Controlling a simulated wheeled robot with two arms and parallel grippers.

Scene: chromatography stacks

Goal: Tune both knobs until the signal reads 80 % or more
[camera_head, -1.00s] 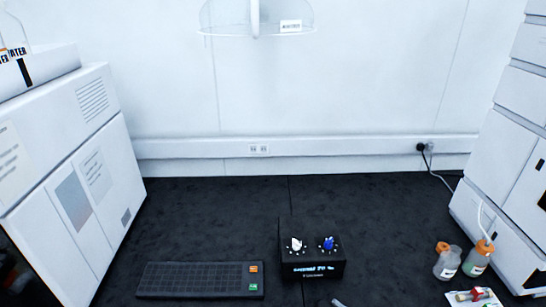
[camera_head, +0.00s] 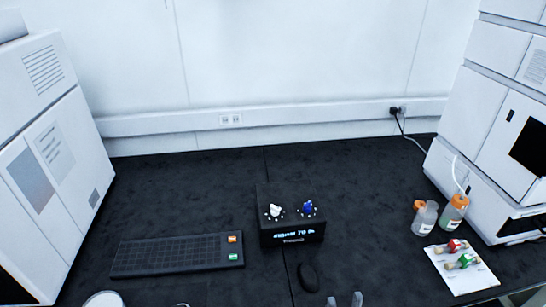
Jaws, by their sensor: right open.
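A black control box (camera_head: 291,224) stands on the dark bench near the middle. Its top carries a white knob (camera_head: 274,211) on the left and a blue knob (camera_head: 308,208) on the right. The lit display (camera_head: 293,234) on its front shows a signal value in the seventies; the last digit is too blurred to read. My right gripper (camera_head: 345,300) shows only its two fingertips at the bottom edge, apart and empty, in front of the box and touching neither knob.
Bottles (camera_head: 425,217) and a white sheet (camera_head: 470,280) with small coloured parts lie at right. White instruments flank the bench.

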